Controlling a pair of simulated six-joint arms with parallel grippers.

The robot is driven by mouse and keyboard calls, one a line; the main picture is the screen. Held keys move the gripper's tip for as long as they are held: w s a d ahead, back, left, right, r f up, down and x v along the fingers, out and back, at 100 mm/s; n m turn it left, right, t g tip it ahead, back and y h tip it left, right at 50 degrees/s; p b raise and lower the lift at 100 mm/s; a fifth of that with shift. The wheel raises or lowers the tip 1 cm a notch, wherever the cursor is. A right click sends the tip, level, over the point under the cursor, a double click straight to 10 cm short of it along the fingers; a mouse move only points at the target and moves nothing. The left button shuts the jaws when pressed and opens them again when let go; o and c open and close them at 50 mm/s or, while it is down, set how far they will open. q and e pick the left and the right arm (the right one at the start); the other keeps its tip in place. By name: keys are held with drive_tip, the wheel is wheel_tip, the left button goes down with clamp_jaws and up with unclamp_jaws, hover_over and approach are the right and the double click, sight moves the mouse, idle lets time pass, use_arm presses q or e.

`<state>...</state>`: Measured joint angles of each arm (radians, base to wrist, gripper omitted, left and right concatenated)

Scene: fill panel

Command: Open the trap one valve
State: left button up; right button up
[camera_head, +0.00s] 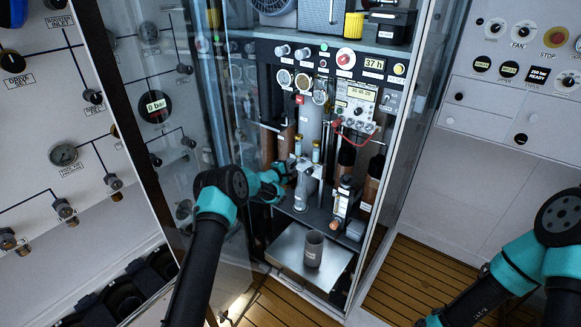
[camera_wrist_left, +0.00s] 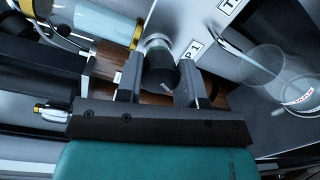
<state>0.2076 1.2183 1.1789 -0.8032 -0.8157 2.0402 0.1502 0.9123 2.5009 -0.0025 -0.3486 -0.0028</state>
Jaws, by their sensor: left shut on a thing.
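My left gripper (camera_head: 288,168) reaches into the open glass-doored cabinet from the left, at the middle column of pipework. In the left wrist view, its two fingers (camera_wrist_left: 161,74) stand on either side of a dark round valve knob (camera_wrist_left: 160,72) with a light collar behind it and are shut on it. A white label (camera_wrist_left: 193,51) beside the knob ends in "1"; the rest is hard to read. In the head view the knob is hidden by the gripper. My right arm is at the lower right, its gripper outside the frame.
A grey cup (camera_head: 313,249) stands on a metal tray (camera_head: 290,242) below. Gauges (camera_head: 303,82), a red button (camera_head: 346,58) and a red cable (camera_head: 350,137) are above. A clear vessel (camera_wrist_left: 275,75) is right of the gripper in the wrist view. The glass door (camera_head: 190,120) stands left.

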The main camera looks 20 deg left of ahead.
use_arm(q)
drive_tip(key=shift+n, duration=1.5)
drive_tip(key=o, duration=0.9)
wheel_tip(320, 180, up, 4)
drive_tip(key=shift+f, duration=0.2)
drive_tip(key=shift+s+d+r, duration=0.15)
drive_tip(key=shift+s+d, duration=0.05)
drive_tip(key=shift+s, duration=0.1)
drive_tip(key=s+d, duration=0.1)
drive_tip(key=s, duration=0.4)
drive_tip(key=s+d, duration=0.2)
drive_tip(key=s, duration=0.2)
drive_tip(key=s+d+r, duration=0.1)
drive_tip(key=s, duration=0.4)
drive_tip(key=shift+s+d, duration=0.3)
drive_tip(key=shift+d, duration=0.05)
